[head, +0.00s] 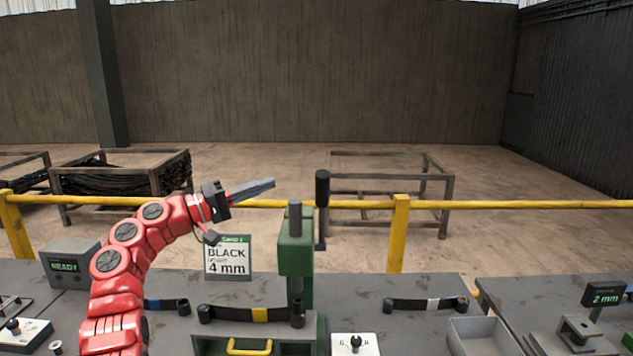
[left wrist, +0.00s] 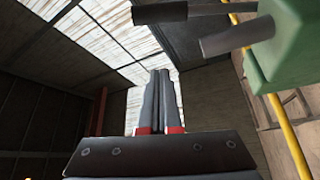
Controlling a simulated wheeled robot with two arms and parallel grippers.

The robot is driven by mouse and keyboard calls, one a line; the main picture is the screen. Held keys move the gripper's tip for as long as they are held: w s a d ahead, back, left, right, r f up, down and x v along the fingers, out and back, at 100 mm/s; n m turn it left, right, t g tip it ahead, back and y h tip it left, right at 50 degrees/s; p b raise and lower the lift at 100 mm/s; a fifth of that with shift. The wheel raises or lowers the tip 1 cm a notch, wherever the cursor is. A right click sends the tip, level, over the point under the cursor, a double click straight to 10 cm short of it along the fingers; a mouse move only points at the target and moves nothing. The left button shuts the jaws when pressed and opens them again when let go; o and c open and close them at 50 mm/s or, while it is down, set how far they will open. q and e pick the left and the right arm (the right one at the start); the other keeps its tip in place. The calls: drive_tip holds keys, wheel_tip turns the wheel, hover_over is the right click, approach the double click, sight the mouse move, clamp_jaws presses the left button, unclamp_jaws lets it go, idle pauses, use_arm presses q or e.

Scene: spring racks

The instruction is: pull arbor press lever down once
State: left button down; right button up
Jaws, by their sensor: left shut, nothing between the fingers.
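The green arbor press (head: 296,258) stands on the bench right of my left arm. Its grey ram (head: 295,215) sticks up from the top. Its lever is raised upright on the press's right side, with a thick black handle (head: 322,188) at the top. My left gripper (head: 268,184) is shut and empty, pointing right, left of the handle and apart from it. In the left wrist view the shut fingers (left wrist: 160,75) are in the middle, and the green press body (left wrist: 288,45) is at the right. My right gripper is not in view.
A sign reading BLACK 4 mm (head: 228,258) stands behind the bench, left of the press. A READY box (head: 72,266) is at the left. Black strips with coloured bands, a grey bin (head: 484,338) and a 2 mm display (head: 604,296) are on the benches. A yellow rail (head: 480,204) runs behind.

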sight(321, 213)
use_arm(q)
drive_tip(key=p+x, duration=0.4)
drive_tip(key=x, duration=0.5)
drive_tip(key=shift+r, duration=0.1)
drive_tip(key=s+p, duration=0.1)
drive_tip(key=s+d+f+p, duration=0.1)
drive_tip(key=p, duration=0.1)
drive_tip(key=s+d+p, duration=0.1)
drive_tip(key=p, duration=0.1)
drive_tip(key=shift+d+f, duration=0.1)
drive_tip(key=shift+f, duration=0.2)
idle(0.5)
